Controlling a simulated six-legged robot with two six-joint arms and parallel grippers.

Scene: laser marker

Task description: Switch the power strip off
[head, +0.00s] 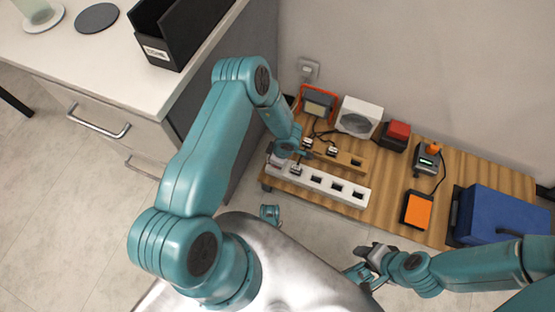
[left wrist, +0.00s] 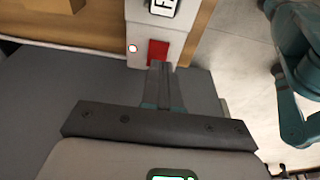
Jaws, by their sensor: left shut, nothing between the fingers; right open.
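The white power strip (head: 318,186) lies along the front of a low wooden bench, with several dark sockets in a row. Its end shows in the left wrist view (left wrist: 178,28), with a red rocker switch (left wrist: 158,50) and a small bright round light (left wrist: 132,48) beside it. My left gripper (head: 280,155) is shut and empty at the left end of the strip. Its fingertips (left wrist: 160,68) are at the near edge of the switch; I cannot tell whether they touch it. My right gripper (head: 362,268) is open and empty, in front of the bench.
Plugs and cables sit at the strip's left part. A second, tan strip (head: 349,160) lies behind it. The bench (head: 390,180) also carries a white fan-like box (head: 359,117), an orange-topped pad (head: 417,210) and a blue case (head: 500,214). A grey-sided cabinet (head: 225,135) stands close at left.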

